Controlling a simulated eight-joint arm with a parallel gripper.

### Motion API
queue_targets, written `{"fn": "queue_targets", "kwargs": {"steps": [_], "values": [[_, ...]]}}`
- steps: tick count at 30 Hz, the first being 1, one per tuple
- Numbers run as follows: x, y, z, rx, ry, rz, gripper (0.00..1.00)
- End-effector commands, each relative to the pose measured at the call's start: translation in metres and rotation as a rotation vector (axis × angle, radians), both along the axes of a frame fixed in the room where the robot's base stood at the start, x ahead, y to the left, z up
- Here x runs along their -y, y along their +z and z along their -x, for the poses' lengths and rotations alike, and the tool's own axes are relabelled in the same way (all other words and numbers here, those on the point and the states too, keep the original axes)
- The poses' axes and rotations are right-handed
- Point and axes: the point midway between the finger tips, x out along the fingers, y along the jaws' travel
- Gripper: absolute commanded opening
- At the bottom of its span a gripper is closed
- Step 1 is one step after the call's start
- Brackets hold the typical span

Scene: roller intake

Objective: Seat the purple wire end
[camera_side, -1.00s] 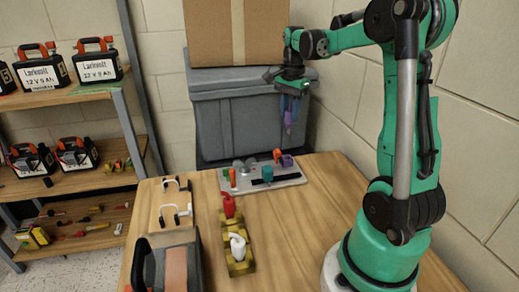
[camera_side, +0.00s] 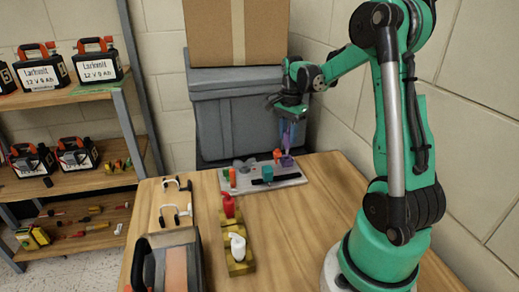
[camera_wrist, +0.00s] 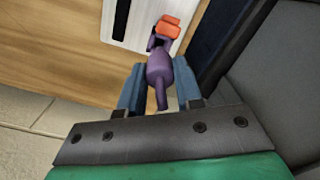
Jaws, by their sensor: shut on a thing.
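My gripper (camera_side: 288,122) is shut on the purple wire end (camera_wrist: 159,72), which sits between the two blue-grey fingers in the wrist view. In the side view my gripper points down over the back right of the grey board (camera_side: 292,179). The purple piece (camera_side: 287,160) on the board stands right under the held wire end. Whether the two touch or are apart I cannot tell. In the wrist view the held end hides most of what lies beneath it, and an orange piece (camera_wrist: 168,26) shows just beyond.
The board also carries a teal piece (camera_side: 267,173) and an orange-red piece (camera_side: 233,177). Red (camera_side: 229,206) and white (camera_side: 237,247) items stand on a yellow base in front. A grey bin (camera_side: 240,120) stands close behind the table.

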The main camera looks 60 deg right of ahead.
Motion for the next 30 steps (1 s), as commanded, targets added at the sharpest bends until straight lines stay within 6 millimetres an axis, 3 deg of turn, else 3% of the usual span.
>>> {"fn": "queue_targets", "kwargs": {"steps": [30], "values": [[0.0, -0.018, 0.0, 0.0, 0.0, 0.0, 0.0]]}}
